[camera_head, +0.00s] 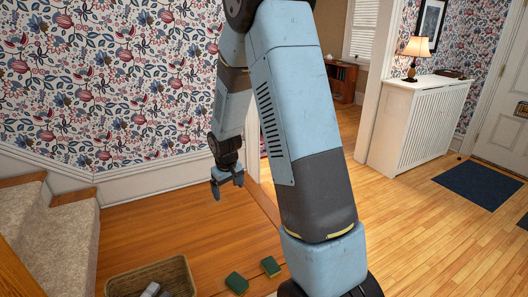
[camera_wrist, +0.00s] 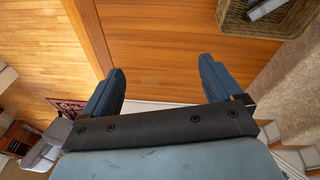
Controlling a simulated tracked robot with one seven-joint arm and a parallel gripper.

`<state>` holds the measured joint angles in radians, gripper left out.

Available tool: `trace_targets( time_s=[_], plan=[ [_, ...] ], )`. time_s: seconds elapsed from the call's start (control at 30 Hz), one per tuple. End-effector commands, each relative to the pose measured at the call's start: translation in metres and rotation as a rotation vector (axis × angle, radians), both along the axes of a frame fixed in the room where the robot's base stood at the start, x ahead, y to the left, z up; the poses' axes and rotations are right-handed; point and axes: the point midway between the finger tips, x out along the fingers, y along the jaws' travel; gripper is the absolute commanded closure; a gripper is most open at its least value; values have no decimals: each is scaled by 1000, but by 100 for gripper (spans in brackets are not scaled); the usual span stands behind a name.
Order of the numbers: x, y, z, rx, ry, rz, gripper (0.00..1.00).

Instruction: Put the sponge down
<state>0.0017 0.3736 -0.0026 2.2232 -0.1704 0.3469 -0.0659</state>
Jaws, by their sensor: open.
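My gripper (camera_head: 227,187) hangs above the orange-brown wood floor near the papered wall, with its fingers apart. In the wrist view its two fingers (camera_wrist: 161,68) are spread wide with nothing between them, only bare wood beyond. Two green sponge-like blocks lie on the wood at the bottom of the head view: one left (camera_head: 236,283), one right (camera_head: 270,266). They are apart from each other and from my gripper. I cannot tell which one the task means. Neither block shows in the wrist view.
A wicker basket (camera_head: 146,268) with grey items inside stands at the lower left; it also shows in the wrist view (camera_wrist: 235,22). Carpeted stairs (camera_head: 70,235) are at the left. A white radiator cover (camera_head: 420,125) with a lamp (camera_head: 415,50) stands at the right. Floor between is clear.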

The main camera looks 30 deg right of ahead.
Motion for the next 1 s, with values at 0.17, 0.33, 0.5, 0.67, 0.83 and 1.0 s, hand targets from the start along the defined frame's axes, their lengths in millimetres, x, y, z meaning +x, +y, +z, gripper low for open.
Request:
trace_targets(
  time_s=[0.17,0.33,0.5,0.67,0.83,1.0],
  plan=[
    [-18,-1,54,4,-39,-27,7],
    [-40,-1,98,11,-69,-52,7],
    [-66,0,138,21,-100,-76,7],
    [-94,0,172,30,-130,-95,7],
    [-125,1,203,44,-160,-117,7],
    [-160,3,230,59,-190,-136,7]
  ],
)
